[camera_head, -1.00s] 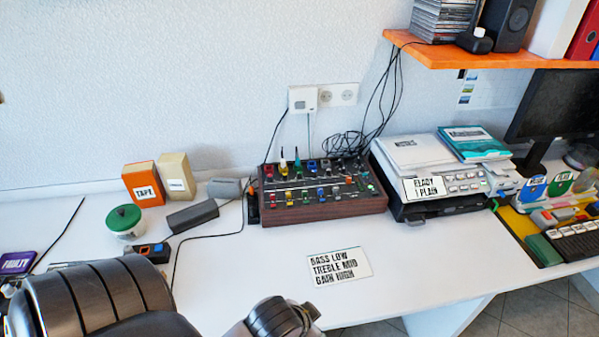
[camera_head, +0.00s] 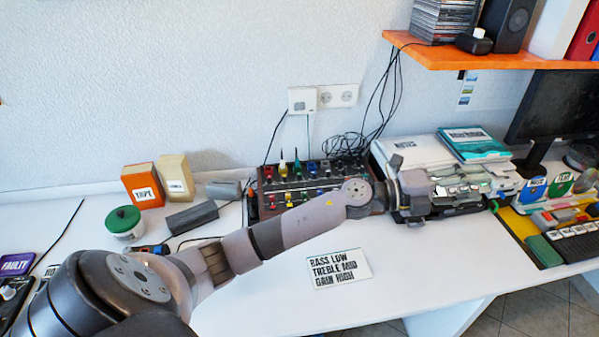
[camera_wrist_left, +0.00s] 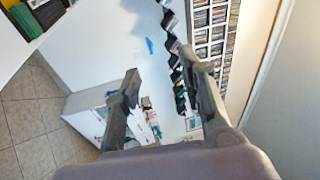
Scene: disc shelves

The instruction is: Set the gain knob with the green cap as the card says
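The mixer box (camera_head: 268,211) has rows of coloured knob caps and stands against the wall. My left forearm covers its front right part; I cannot single out the green-capped gain knob. The white card (camera_head: 340,269) lies flat on the desk in front and reads "BASS LOW, TREBLE MID, GAIN HIGH". My left gripper (camera_head: 478,188) reaches right of the mixer, in front of the printer. In the left wrist view its two fingers (camera_wrist_left: 160,75) are apart with nothing between them. My right gripper is not in view.
The printer (camera_head: 405,152) stands right of the mixer, with books on top. Coloured blocks and a keyboard (camera_head: 575,243) are at far right. An orange shelf (camera_head: 470,55) hangs above. Boxes and a green-lidded jar (camera_head: 124,222) stand left. The desk around the card is clear.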

